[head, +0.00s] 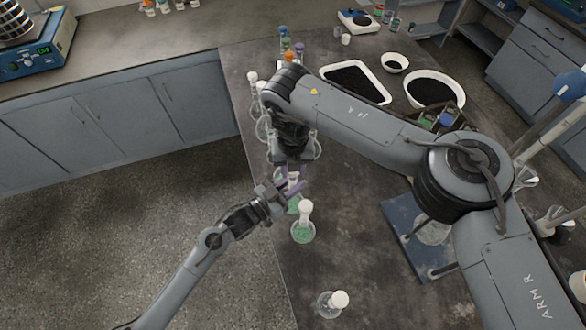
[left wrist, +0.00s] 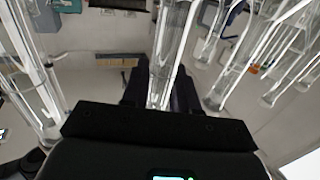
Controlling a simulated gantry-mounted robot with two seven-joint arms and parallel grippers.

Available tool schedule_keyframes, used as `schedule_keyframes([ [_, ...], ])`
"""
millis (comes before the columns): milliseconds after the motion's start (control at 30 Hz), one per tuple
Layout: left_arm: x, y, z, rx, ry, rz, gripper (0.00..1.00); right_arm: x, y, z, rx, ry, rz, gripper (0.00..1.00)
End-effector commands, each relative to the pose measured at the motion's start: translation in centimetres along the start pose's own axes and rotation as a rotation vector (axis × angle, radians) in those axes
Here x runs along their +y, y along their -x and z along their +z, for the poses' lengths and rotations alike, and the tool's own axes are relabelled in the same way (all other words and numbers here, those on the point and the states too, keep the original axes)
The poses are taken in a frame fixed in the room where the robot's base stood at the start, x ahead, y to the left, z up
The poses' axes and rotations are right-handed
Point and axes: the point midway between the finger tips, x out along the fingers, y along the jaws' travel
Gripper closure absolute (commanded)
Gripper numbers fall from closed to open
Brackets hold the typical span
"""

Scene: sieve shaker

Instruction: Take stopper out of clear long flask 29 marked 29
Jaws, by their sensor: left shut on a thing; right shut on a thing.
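My left gripper (head: 287,190) comes in from the lower left and is shut around a clear glass neck, which shows between its dark fingers in the left wrist view (left wrist: 172,50). The held flask, with green contents (head: 293,206), stands mostly hidden under the gripper. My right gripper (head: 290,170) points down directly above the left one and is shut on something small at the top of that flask. The fingers hide this thing, so I cannot tell whether it is seated or lifted. The marking 29 is not readable.
A white-stoppered flask with green contents (head: 303,232) stands close in front. Another stoppered flask (head: 329,305) is nearer the front edge. Several glass flasks crowd behind the grippers. A white tray (head: 387,99) and bowl (head: 461,96) with black material lie behind my right arm.

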Motion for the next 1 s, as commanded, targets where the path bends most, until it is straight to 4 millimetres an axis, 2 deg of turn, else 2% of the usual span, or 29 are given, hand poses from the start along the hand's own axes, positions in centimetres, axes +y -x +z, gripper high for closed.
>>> schedule_keyframes([
  [300, 0.0, 0.0, 0.0, -0.001, 0.000, 0.000, 1.00, 0.0, 1.0, 0.0, 0.000, 0.000, 0.000, 1.00],
  [733, 0.0, 0.0, 0.0, -0.001, 0.000, 0.000, 1.00, 0.0, 1.2, 0.0, 0.000, 0.000, 0.000, 1.00],
  [1000, 0.0, 0.0, 0.0, -0.001, 0.000, 0.000, 1.00, 0.0, 3.5, 0.1, -0.003, 0.001, -0.001, 1.00],
])
